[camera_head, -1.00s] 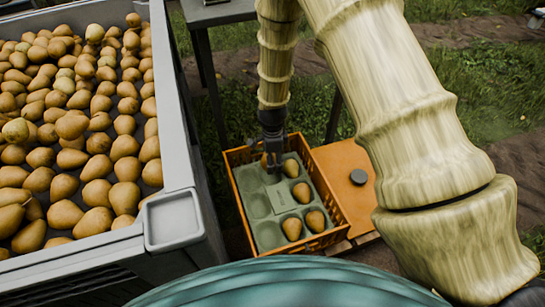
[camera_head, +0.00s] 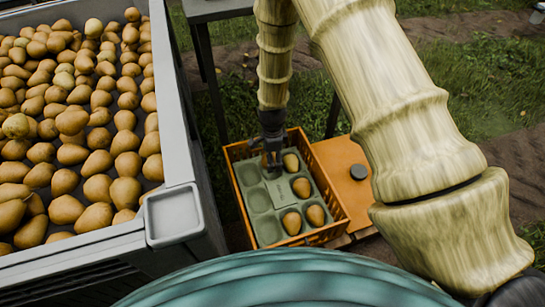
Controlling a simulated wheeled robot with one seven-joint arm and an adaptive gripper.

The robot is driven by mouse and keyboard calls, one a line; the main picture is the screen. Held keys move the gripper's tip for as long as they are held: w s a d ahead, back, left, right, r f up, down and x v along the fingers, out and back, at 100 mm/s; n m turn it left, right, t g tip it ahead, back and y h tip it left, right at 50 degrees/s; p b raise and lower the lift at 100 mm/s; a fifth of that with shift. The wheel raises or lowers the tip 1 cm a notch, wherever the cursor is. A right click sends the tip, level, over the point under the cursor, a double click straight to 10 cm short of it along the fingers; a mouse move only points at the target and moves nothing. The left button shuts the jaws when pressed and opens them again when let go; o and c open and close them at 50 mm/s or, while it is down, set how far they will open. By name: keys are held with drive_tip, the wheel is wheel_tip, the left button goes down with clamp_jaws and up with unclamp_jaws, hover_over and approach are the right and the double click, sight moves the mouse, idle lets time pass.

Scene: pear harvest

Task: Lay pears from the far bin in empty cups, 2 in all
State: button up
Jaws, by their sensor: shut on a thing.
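My gripper (camera_head: 271,158) points down over the back of the orange crate (camera_head: 331,237), shut on a brown pear (camera_head: 265,160) mostly hidden by the fingers. The held pear is at or just above the back cups; I cannot tell if it touches the tray. The grey-green cup tray (camera_head: 273,187) lies in the crate. Pears sit in its right column, at the back (camera_head: 291,163), middle (camera_head: 302,187) and front (camera_head: 316,215), and another lies front centre (camera_head: 292,222). Cups along the left side (camera_head: 258,199) look empty. The large grey bin (camera_head: 178,120) at the left holds many pears (camera_head: 97,188).
A grey table (camera_head: 215,10) stands behind. The bin's wall rises close to the crate's left side. Grass surrounds them.

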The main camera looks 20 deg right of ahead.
drive_tip(key=shift+f+b, duration=0.35)
drive_tip(key=shift+f, duration=1.45)
idle(1.6)
drive_tip(key=o, duration=1.2)
wheel_tip(320, 180, up, 12)
